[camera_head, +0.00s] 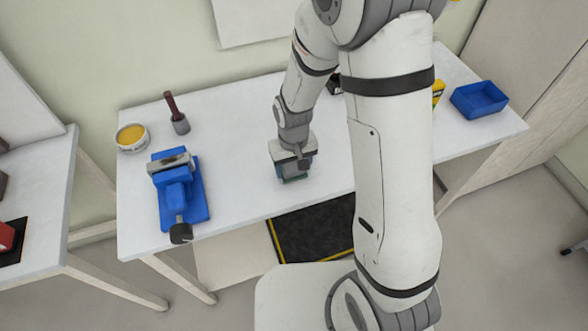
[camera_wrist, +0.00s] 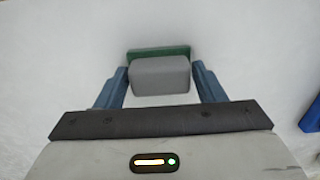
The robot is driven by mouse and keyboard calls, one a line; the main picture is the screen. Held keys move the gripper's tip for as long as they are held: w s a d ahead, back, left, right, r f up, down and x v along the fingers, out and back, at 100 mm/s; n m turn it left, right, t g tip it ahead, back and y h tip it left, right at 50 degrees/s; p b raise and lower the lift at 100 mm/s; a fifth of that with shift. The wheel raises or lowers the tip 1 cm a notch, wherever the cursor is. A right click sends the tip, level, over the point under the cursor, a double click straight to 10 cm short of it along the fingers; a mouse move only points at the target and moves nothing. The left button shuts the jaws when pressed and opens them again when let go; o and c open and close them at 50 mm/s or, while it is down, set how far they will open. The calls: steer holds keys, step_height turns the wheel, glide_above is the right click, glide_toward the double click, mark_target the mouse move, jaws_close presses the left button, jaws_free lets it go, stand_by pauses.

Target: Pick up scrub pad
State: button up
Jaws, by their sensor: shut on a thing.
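The scrub pad (camera_wrist: 160,77) is a grey block with a green layer on its far side in the wrist view. It sits between the two blue fingers of my gripper (camera_wrist: 160,88), which are shut on its sides. In the head view my gripper (camera_head: 294,170) points down at the middle of the white table (camera_head: 240,115).
A blue vise (camera_head: 180,190) stands to the left. The tabletop around my gripper is clear.

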mark_target(294, 166)
step_height(294, 166, up, 10)
steer(key=shift+b, duration=0.4)
stand_by(0.3)
steer(key=o, duration=0.3)
steer(key=shift+c, duration=1)
steer(key=shift+f, duration=0.1)
